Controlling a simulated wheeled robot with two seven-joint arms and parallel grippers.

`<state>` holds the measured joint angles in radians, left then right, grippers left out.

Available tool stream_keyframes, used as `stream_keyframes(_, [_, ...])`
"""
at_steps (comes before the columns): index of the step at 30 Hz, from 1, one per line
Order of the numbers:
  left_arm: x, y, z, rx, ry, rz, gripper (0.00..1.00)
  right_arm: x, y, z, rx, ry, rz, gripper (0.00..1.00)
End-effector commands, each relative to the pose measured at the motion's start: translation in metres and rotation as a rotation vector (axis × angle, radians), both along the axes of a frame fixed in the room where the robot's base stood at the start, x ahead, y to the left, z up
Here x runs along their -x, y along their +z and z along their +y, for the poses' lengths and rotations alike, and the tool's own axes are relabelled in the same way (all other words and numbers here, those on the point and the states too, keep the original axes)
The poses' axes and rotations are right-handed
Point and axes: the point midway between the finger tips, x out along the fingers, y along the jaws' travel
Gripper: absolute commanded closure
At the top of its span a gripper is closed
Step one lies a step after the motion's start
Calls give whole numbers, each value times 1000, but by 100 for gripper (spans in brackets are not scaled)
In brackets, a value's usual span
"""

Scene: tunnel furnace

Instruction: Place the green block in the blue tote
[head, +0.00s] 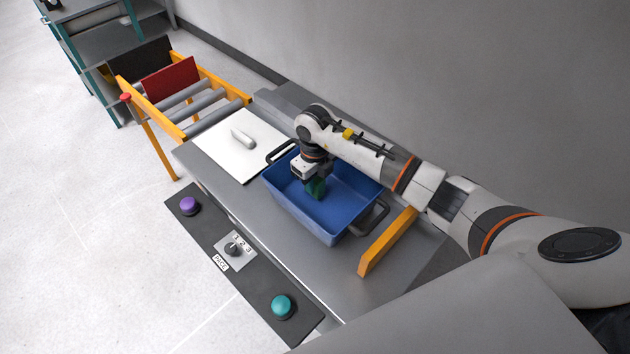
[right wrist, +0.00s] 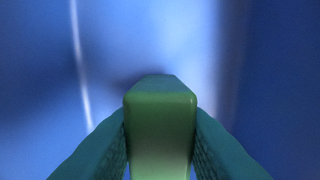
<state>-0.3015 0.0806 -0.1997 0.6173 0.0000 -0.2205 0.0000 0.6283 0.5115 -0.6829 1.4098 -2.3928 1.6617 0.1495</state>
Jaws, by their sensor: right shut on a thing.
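The blue tote (head: 340,208) stands on the grey metal bench, with dark handles at its two ends. My right gripper (head: 314,190) reaches down inside the tote, over its left part. It is shut on the green block (head: 317,188). In the right wrist view the green block (right wrist: 160,125) sits between the two teal fingers of my right gripper (right wrist: 160,140), with blue tote surface (right wrist: 60,60) filling the background. I cannot tell whether the block touches the tote floor. My left gripper is not in view.
A white board (head: 225,150) with a grey handle lies left of the tote. An orange bar (head: 388,243) stands to its right. A control panel (head: 232,255) with purple and teal buttons runs along the front. A roller conveyor (head: 190,103) is at the back left.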

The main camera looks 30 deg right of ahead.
Motion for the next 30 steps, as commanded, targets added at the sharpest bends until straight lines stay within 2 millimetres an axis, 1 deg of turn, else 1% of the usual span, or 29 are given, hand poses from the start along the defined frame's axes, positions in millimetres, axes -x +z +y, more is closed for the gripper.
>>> stream_keyframes(1, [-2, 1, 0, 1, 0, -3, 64, 1, -5, 0, -2, 0, 2, 97])
stream_keyframes(3, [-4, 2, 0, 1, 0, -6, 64, 0, -8, 0, -1, -1, 0, 97])
stream_keyframes(8, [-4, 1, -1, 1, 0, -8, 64, 0, -8, 0, 0, 0, -1, 97])
stream_keyframes(12, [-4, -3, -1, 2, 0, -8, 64, 0, -12, 0, 1, 0, -1, 97])
stream_keyframes(13, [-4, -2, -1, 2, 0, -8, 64, 0, -12, 0, 0, 0, -1, 71])
stream_keyframes(15, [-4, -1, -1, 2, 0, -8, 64, 0, -11, 0, 0, 0, -1, 60])
stream_keyframes(17, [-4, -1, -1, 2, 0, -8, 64, 0, -11, 0, 0, 0, -1, 51])
stream_keyframes(25, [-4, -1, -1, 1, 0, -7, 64, 0, -10, 0, 0, 0, 0, 51])
stream_keyframes(28, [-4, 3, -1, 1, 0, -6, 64, 0, -4, 0, 0, 0, -1, 51])
stream_keyframes(30, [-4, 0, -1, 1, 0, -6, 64, -1, 3, 0, -1, 1, -5, 51])
